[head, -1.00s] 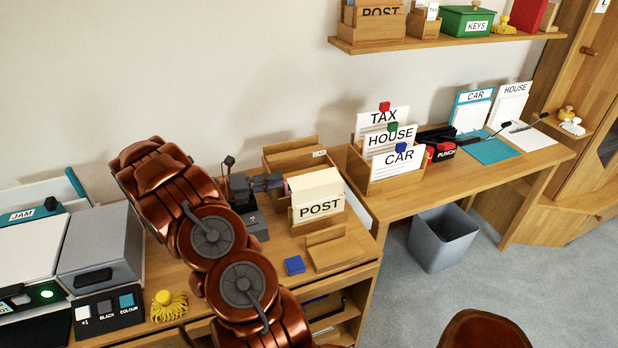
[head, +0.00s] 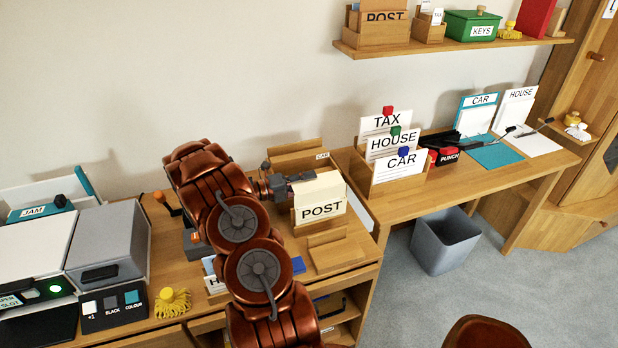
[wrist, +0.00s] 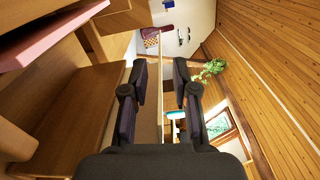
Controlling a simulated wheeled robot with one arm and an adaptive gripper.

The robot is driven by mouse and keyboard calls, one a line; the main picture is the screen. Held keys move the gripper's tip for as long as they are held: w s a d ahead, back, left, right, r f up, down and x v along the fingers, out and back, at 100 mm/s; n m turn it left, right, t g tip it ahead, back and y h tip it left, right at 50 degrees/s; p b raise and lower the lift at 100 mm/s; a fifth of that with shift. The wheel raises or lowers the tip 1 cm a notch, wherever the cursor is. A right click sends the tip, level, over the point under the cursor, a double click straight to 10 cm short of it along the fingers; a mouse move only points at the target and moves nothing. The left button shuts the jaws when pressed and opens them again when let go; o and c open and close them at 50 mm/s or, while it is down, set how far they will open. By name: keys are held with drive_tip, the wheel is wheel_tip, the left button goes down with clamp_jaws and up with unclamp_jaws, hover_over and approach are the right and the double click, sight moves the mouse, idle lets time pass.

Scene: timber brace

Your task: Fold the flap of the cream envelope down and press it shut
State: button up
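A cream envelope-like block (head: 318,188) stands in the wooden holder labelled POST (head: 321,211) on the desk; I cannot make out its flap. My gripper (head: 290,180) is at the left of it, at about the height of its top, with my arm reaching in from the front left. I cannot tell whether it touches the cream piece. In the wrist view my gripper's two dark fingers (wrist: 161,85) stand apart, with a gap between them. A thin pale upright edge shows in that gap; I cannot tell what it is or whether it lies between the fingers.
A wooden tray (head: 338,254) and a blue block (head: 298,265) lie in front of the holder. A wooden rack (head: 295,150) stands behind it. Letter files stand at the right.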

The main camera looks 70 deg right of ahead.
drive_tip(key=shift+s+d, duration=0.2)
drive_tip(key=shift+s, duration=0.05)
clamp_jaws()
idle(0.3)
